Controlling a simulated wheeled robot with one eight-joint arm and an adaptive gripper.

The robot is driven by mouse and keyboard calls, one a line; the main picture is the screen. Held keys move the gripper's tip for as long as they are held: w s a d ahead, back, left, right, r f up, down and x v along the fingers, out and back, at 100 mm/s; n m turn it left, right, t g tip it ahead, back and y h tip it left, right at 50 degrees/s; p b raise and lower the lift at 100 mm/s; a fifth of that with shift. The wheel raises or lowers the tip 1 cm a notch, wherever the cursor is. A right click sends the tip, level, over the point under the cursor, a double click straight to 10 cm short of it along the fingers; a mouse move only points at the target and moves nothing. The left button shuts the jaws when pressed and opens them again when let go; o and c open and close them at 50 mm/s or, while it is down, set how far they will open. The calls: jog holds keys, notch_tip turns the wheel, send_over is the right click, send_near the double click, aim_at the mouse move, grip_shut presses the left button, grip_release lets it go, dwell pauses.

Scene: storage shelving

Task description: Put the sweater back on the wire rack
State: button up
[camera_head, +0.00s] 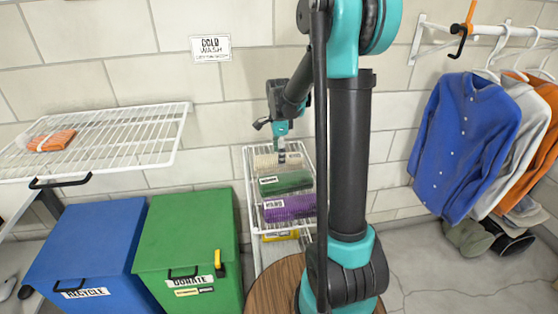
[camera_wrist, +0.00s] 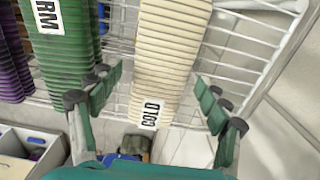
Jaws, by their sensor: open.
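My gripper (camera_head: 281,142) is open above the far end of a small white wire rack (camera_head: 247,185). In the wrist view its spread fingers (camera_wrist: 160,88) lie on either side of a cream ribbed item (camera_wrist: 167,60) labelled COLD, with nothing visibly held. The cream item also shows in the head view (camera_head: 265,161), partly behind the gripper. An orange-and-white folded piece (camera_head: 52,141) lies on the left wire rack (camera_head: 140,140). No thing is clearly identifiable as the sweater. Hanging garments include a blue shirt (camera_head: 462,140) at right.
A green ribbed item (camera_head: 286,182) and a purple one (camera_head: 289,207) lie beside the cream one on the small rack. A blue RECYCLE bin (camera_head: 90,240) and a green DONATE bin (camera_head: 185,235) stand at left. A wall rail (camera_head: 490,32) holds the hangers at right.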

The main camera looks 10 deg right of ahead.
notch_tip(320, 180, up, 9)
jog(key=shift+r, duration=0.2)
